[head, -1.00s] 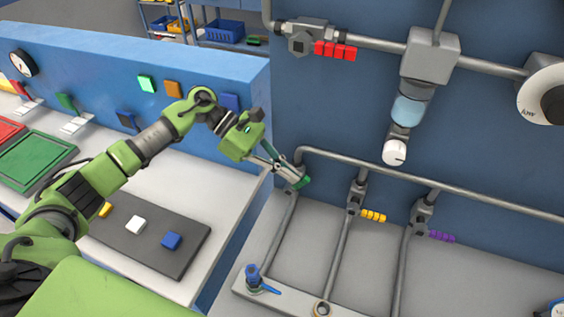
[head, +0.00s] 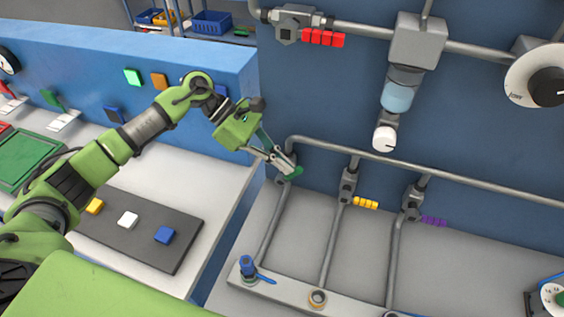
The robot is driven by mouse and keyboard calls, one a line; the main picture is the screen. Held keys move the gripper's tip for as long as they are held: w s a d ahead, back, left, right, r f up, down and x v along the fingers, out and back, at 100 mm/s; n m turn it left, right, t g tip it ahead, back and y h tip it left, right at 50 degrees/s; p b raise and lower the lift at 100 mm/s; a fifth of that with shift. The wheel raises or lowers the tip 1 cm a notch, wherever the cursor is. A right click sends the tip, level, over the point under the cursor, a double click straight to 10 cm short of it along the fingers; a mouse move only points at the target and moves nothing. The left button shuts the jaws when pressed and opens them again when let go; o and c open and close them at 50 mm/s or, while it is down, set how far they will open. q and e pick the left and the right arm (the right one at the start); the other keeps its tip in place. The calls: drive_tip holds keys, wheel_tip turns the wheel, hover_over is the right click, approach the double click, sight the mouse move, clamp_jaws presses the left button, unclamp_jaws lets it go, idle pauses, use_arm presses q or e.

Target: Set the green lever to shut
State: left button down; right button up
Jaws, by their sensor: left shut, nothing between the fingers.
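The green lever (head: 293,174) is on the leftmost valve of the pipe branches at the foot of the blue wall. The right gripper is not in view.
A yellow lever (head: 366,203) and a purple lever (head: 433,221) are on the neighbouring branches to the right. A red lever (head: 324,38) is on the upper pipe. A blue valve (head: 249,268) stands in front below. The grey bench (head: 300,235) has bare room between pipes.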

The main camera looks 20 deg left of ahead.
sight(298, 174)
use_arm(q)
drive_tip(key=d+y, duration=0.2)
drive_tip(key=y, duration=0.1)
drive_tip(key=shift+f+b, duration=0.15)
drive_tip(key=shift+b, duration=0.2)
drive_tip(key=y+b, duration=0.1)
drive_tip(key=d+f+y+b, duration=0.1)
drive_tip(key=y, duration=0.1)
drive_tip(key=shift+d, duration=0.25)
drive_tip(key=shift+d+f+b, duration=0.35)
drive_tip(key=shift+f+b, duration=0.25)
drive_tip(key=shift+b, duration=0.65)
drive_tip(key=shift+d+f+b, duration=0.2)
drive_tip(key=shift+d+b, duration=0.15)
drive_tip(key=shift+b, duration=0.7)
drive_tip(key=shift+s, duration=0.1)
drive_tip(key=v, duration=1.2)
